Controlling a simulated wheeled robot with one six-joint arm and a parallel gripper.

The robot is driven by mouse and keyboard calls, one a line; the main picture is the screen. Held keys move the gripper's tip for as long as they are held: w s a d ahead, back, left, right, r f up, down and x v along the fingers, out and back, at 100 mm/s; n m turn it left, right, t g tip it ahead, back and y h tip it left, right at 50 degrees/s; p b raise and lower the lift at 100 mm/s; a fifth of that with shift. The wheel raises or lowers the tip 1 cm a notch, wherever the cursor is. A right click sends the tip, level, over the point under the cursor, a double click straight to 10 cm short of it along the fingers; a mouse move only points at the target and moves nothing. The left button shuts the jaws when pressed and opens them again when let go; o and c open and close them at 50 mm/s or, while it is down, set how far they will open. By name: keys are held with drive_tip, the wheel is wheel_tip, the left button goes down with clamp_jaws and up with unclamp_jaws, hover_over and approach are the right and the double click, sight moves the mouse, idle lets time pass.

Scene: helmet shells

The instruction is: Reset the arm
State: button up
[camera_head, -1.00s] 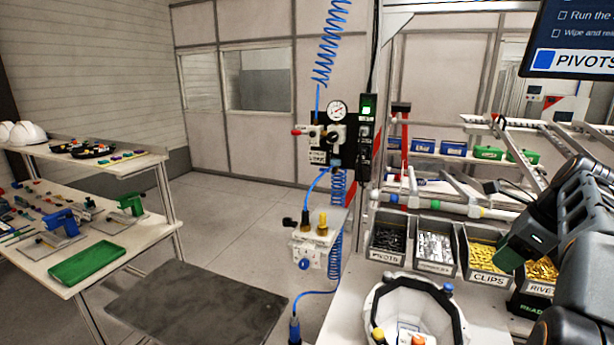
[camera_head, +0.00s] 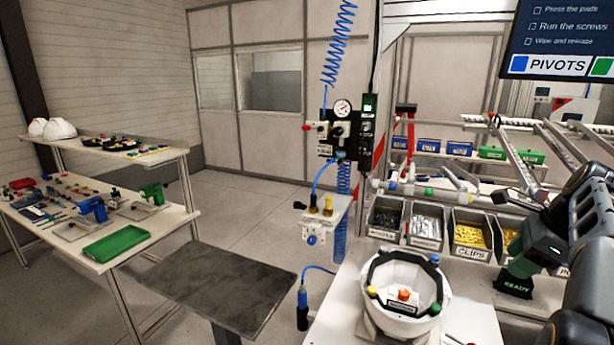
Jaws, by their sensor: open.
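My arm (camera_head: 590,225) reaches in from the right edge, dark and bent.
A rail rack (camera_head: 520,160) rises behind. A side table (camera_head: 165,240) with tools and a green tray (camera_head: 117,246) stands left.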

wheel_tip(320, 180, down, 5)
drive_tip(key=n+h, duration=0.1)
drive_tip(key=n, duration=0.4)
drive_tip(key=s+a+f+n, duration=0.3)
drive_tip(key=a+n, duration=0.3)
drive_tip(key=a, duration=0.2)
drive_tip(key=s+a+f+n+h, duration=0.1)
drive_tip(key=s+a+f+n, duration=0.1)
drive_tip(key=a+n, duration=0.5)
drive_tip(key=s+a+f+n+t, duration=0.1)
drive_tip(key=s+a+f+n, duration=0.2)
drive_tip(key=a+n, duration=0.4)
drive_tip(key=a+f, duration=0.1)
drive_tip(key=a, duration=0.2)
drive_tip(key=shift+s+a, duration=0.3)
drive_tip(key=shift+a, duration=0.1)
idle(0.7)
